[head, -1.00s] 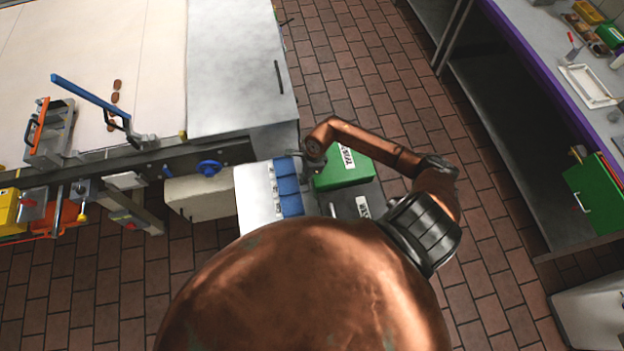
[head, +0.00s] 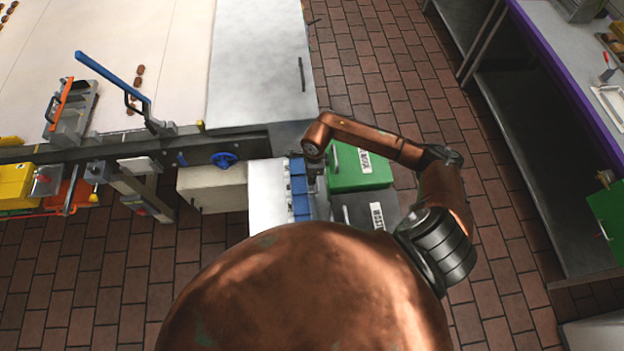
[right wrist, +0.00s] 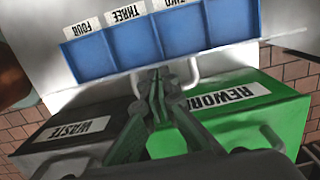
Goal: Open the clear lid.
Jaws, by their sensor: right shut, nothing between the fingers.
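A row of blue compartments (head: 299,192) stands along the edge of a white-topped unit; in the right wrist view the compartments (right wrist: 140,45) carry labels reading FOUR, THREE and TWO. I cannot make out a clear lid for certain; a pale bar handle (right wrist: 191,72) shows at their near edge. My right gripper (right wrist: 158,78) is shut and empty, its fingertips by that handle at the compartments' near wall; I cannot tell whether they touch it. In the head view my right gripper (head: 314,178) is partly hidden under the arm. My left gripper is not in view.
A green REWORK bin (head: 356,180) and a dark WASTE bin (head: 355,212) stand right beside the compartments. A large table (head: 255,70) with a blue lever (head: 110,75) lies at the upper left. A steel bench (head: 555,70) stands at the right, with clear tiled floor (head: 400,80) between.

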